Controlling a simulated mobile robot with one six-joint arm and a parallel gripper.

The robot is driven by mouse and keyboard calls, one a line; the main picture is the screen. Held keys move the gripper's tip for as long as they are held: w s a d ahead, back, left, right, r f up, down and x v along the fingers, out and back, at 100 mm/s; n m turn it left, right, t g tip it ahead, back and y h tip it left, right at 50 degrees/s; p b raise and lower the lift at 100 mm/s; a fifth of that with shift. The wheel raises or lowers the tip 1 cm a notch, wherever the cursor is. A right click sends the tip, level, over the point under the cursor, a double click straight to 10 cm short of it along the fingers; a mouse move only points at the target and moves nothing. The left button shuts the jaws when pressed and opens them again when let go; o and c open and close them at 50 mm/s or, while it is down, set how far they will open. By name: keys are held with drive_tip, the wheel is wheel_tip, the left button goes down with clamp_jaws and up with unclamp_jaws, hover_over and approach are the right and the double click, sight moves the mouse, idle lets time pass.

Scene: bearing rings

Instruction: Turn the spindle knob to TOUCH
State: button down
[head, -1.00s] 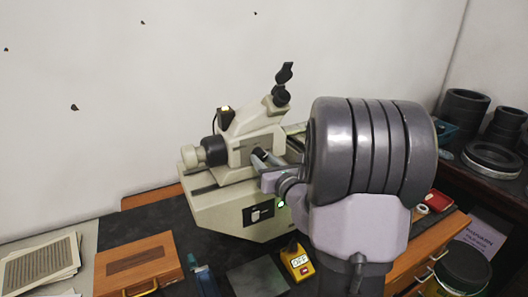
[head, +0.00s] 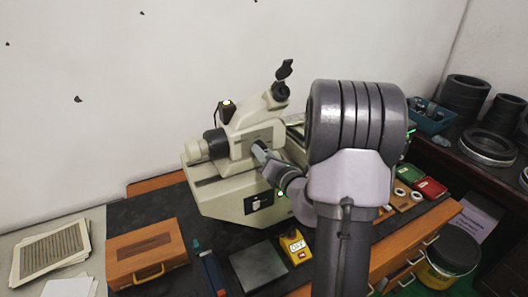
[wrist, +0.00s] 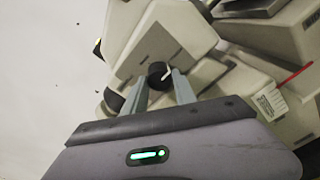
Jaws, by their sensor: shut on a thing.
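The cream measuring machine (head: 225,190) stands on the dark bench mat, left of my arm in the head view. The spindle knob (wrist: 158,72) is a small black knob with a white pointer line on the machine's pale face in the wrist view. The pointer slants toward the right finger. My gripper (wrist: 161,80) has its two grey fingers on either side of the knob and is shut on it. In the head view my gripper (head: 260,152) reaches the machine's front, and the knob is hidden there. I cannot read any TOUCH marking.
A wooden case (head: 145,255), a grey plate (head: 258,267) and a yellow handheld device (head: 295,247) lie in front of the machine. Green and red boxes (head: 430,187) lie to the right. Dark rings (head: 488,147) stand on the right-hand shelf.

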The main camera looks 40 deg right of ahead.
idle(0.3)
drive_tip(key=c, duration=1)
unclamp_jaws()
drive_tip(key=b+v, duration=1.3)
drive_tip(key=v, duration=0.4)
drive_tip(key=shift+s+a+b, duration=0.2)
drive_tip(key=shift+s+b, duration=0.05)
drive_tip(key=shift+b, duration=0.1)
